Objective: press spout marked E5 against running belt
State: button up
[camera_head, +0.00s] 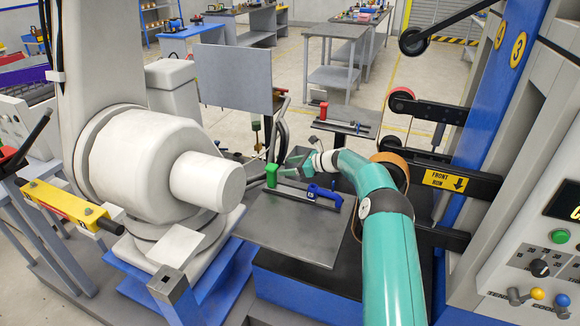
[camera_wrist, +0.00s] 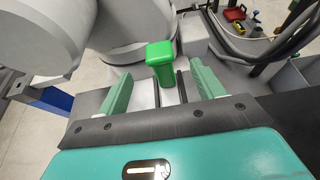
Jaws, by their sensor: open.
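A green block-like piece (camera_head: 271,175) stands upright on the near grey fixture tray (camera_head: 300,236). A blue piece (camera_head: 325,196) lies along a bar to its right. No E5 mark is readable on either. My gripper (camera_head: 292,166) is open and empty, just right of the green piece in the head view. In the wrist view the green piece (camera_wrist: 162,62) shows ahead, between and beyond the two pale green fingers, with no clear contact. A tan-orange belt (camera_head: 393,163) shows partly behind my arm; I cannot tell whether it runs.
A red piece (camera_head: 323,110) stands on a second tray (camera_head: 342,128) farther back. A large white machine (camera_head: 150,165) rises close on the left. The belt machine's black arm with a "FRONT ROW" sign (camera_head: 446,181) juts in from the right. Cables hang behind the tray.

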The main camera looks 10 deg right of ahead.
aim_at(277, 168)
jog(key=x, duration=0.7)
jog(key=c, duration=1.4)
jog(key=shift+o, duration=0.2)
